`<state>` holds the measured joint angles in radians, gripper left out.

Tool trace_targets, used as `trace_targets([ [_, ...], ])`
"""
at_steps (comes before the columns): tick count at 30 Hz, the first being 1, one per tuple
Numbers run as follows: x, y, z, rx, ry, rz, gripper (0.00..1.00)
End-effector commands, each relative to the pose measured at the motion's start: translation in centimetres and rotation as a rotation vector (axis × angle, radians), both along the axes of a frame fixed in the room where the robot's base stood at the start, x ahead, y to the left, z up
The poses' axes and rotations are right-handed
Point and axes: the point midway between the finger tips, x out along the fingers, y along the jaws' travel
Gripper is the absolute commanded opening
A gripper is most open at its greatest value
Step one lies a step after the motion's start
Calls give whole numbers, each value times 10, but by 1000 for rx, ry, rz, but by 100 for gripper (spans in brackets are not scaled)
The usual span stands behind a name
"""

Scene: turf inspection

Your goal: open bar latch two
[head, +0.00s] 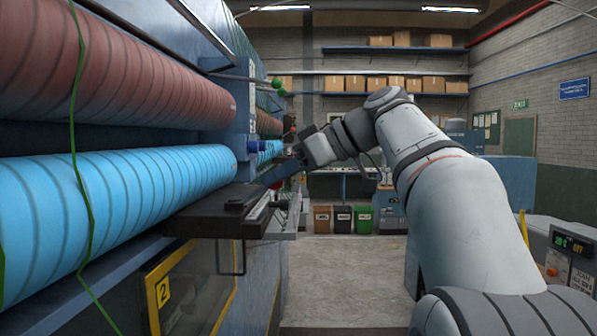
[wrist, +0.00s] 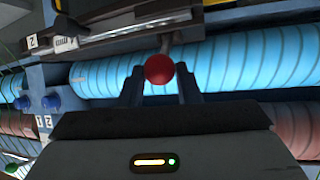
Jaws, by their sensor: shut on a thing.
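My gripper (wrist: 160,82) is shut on a red ball knob (wrist: 159,69), which sits between its two dark fingers in the wrist view. A small "2" label (wrist: 33,41) is at the bar's left end. In the head view my gripper (head: 278,174) reaches left to the machine, beside a dark bar-like ledge (head: 215,212).
A blue ribbed roller (head: 120,205) lies behind the bar, with a reddish roller (head: 130,70) above. A yellow-framed panel marked "2" (head: 163,292) is below. Green strands (head: 78,150) hang in front. Bins (head: 342,219) stand at the back; the middle floor (head: 335,262) is clear.

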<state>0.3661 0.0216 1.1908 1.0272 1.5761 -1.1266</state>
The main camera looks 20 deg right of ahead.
Motion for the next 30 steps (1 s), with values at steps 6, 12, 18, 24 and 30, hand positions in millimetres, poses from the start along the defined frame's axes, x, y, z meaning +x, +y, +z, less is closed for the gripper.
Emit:
trace_targets([
  [6, 4, 18, 20, 7, -10, 8, 0],
  [12, 8, 33, 30, 8, -12, 8, 0],
  [18, 12, 46, 36, 9, -12, 9, 0],
  [24, 15, 56, 38, 9, -10, 8, 0],
  [30, 17, 62, 39, 9, -9, 9, 0],
])
